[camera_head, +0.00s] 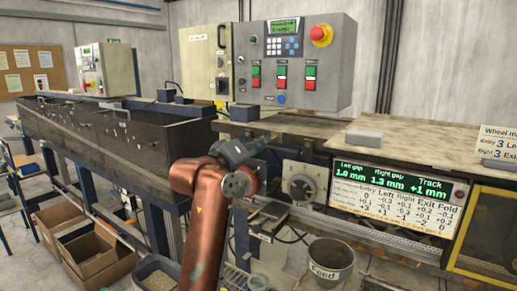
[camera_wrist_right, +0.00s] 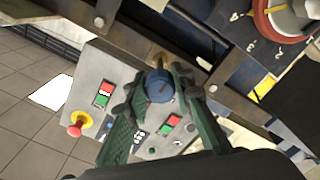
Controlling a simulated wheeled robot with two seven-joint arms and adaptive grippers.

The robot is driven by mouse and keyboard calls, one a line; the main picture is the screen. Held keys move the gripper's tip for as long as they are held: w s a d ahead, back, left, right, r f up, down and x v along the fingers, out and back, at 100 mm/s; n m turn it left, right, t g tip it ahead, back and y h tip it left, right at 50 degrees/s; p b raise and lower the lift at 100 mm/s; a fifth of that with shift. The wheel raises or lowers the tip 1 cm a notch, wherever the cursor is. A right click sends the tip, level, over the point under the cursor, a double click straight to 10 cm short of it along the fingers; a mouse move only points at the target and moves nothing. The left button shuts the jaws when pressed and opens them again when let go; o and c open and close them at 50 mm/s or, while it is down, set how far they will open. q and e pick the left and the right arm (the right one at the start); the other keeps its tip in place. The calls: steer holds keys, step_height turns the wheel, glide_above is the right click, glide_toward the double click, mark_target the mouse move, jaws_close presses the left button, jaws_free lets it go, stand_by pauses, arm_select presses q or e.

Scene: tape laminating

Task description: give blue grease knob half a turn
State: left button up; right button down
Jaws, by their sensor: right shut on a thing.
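The blue grease knob (camera_wrist_right: 160,86) shows in the right wrist view, with a brass-coloured stem behind it. My right gripper (camera_wrist_right: 158,92) has its green fingers on either side of the knob and is shut on it. In the head view my right gripper (camera_head: 256,146) is at the front edge of the machine bench, at the end of my copper arm. There the knob is too small or hidden to make out. My left gripper is not in view.
A control panel (camera_head: 312,87) with a red emergency button (camera_head: 321,35) stands behind the bench. A numbered dial with a red ring (camera_wrist_right: 285,18) is close by in the wrist view. A display board (camera_head: 398,205) and a feed bucket (camera_head: 331,262) are to the right.

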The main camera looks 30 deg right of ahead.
steer(key=shift+f, duration=0.15)
steer(key=c, duration=1.7)
jaws_free()
steer(key=shift+o, duration=0.2)
steer(key=shift+a, duration=0.15)
steer(key=v, duration=1.1)
steer(key=shift+s+a, duration=0.15)
steer(key=shift+a, duration=0.25)
